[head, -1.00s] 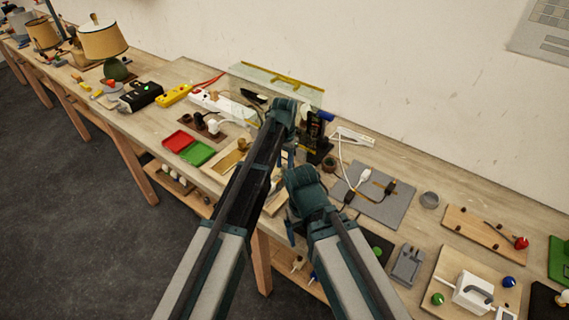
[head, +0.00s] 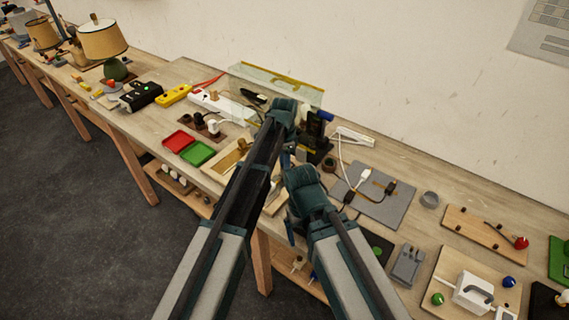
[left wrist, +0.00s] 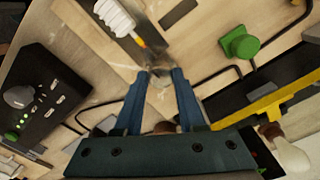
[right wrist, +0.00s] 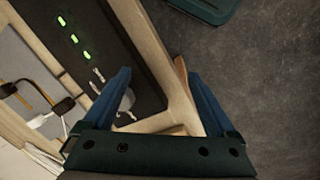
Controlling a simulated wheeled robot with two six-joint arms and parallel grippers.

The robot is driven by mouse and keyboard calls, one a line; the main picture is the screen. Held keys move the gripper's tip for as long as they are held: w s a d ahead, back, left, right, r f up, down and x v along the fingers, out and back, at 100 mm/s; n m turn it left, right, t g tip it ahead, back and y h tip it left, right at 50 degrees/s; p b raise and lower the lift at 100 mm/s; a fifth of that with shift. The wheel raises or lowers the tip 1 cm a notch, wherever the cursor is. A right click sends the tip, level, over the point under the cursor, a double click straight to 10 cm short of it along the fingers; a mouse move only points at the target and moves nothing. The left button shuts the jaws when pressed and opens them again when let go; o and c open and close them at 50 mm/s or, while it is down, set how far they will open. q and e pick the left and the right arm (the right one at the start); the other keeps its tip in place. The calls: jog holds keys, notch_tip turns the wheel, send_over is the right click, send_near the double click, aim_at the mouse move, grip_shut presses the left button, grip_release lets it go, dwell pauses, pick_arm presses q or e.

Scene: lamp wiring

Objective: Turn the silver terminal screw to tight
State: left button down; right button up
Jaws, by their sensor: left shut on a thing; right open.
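In the left wrist view a dark box with a knob (left wrist: 42,105) stands left, a white spiral bulb (left wrist: 115,16) above, a green knob (left wrist: 240,43) and yellow bar (left wrist: 262,106) right. Red (head: 178,141) and green (head: 198,153) trays lie left of my arms. A grey mat (head: 385,210) lies right.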

dwell(0.5)
pick_arm(q)
jog(key=c, duration=0.5)
grip_release()
jog(key=shift+r, duration=0.1)
notch_tip(320, 180, up, 14)
jog(key=p, duration=1.4)
jog(key=shift+f, duration=0.2)
pick_arm(e)
notch_tip(320, 180, up, 14)
jog(key=shift+f, duration=0.15)
